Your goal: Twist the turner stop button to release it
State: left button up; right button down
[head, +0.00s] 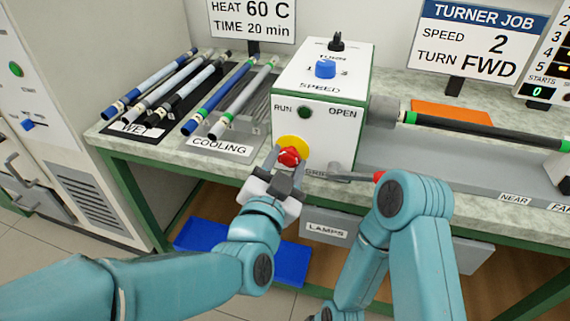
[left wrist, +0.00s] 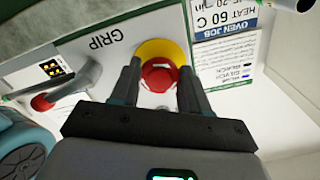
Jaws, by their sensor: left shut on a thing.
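The red stop button (head: 289,156) sits on a yellow round plate (head: 293,143) on the front of the white turner box (head: 318,105). My left gripper (head: 288,163) is at the button, with one finger on each side of it. In the left wrist view the red button (left wrist: 159,76) lies between the fingertips (left wrist: 160,78), with the yellow plate behind it. The gripper is shut on the button. My right arm shows in the head view at the right, but its gripper is out of the picture.
A grey lever with a red end (head: 378,176) sticks out right of the button. A black rod with green bands (head: 480,131) lies along the turner. Several rods rest on the WET (head: 134,127) and COOLING (head: 217,147) racks at left. A blue knob (head: 325,69) tops the box.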

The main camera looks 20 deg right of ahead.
pick_arm(q)
jog(key=shift+w+r, duration=0.1)
jog(key=shift+r, duration=0.05)
jog(key=o, duration=1)
jog(key=shift+o, duration=0.3)
jog(key=shift+w, duration=0.1)
jog(key=shift+f, duration=0.2)
